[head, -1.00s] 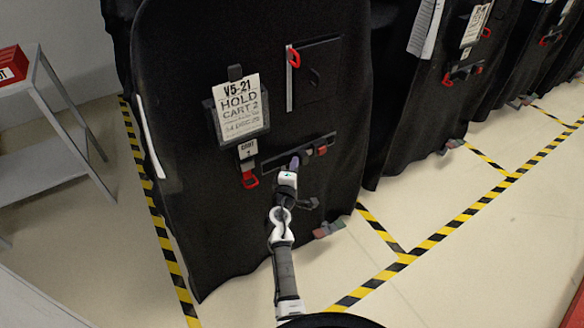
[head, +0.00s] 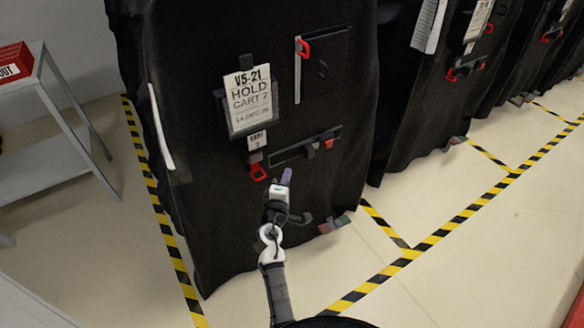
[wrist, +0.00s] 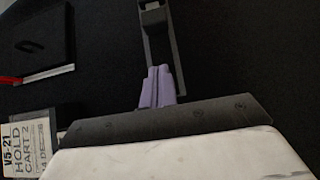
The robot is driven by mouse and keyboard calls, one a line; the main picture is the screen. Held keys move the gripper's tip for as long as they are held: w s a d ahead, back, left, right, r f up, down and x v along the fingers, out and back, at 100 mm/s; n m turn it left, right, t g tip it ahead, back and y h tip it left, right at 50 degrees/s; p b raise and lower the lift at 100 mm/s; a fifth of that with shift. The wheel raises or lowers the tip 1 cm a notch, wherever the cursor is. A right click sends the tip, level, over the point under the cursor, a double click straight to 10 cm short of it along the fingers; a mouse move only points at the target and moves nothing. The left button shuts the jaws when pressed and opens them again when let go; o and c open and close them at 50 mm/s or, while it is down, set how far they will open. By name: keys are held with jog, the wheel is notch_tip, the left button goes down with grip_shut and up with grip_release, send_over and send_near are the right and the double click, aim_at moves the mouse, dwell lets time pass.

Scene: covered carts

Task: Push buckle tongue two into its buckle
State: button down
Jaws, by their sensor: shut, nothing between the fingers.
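On the black cover of the nearest cart, a dark strap (head: 290,153) runs slanting across below the sign. A dark buckle piece (head: 311,151) sits on its right half, with a red piece (head: 328,143) close to its right. I cannot tell whether tongue and buckle are joined. My gripper (head: 287,175) is just below the strap, its purple fingers shut and empty. In the wrist view the shut fingers (wrist: 157,86) point along the dark strap (wrist: 160,50), with a buckle-like end (wrist: 153,14) beyond them. Contact cannot be told.
A sign reading HOLD CART 2 (head: 248,100) hangs at the upper left of the strap. A red loop (head: 258,172) hangs under a small tag, left of my gripper. A grey shelf (head: 70,140) stands at left.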

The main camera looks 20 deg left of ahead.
jog(key=shift+s+d+b, duration=0.1)
jog(key=shift+s+b, duration=0.2)
jog(key=shift+s, duration=1.8)
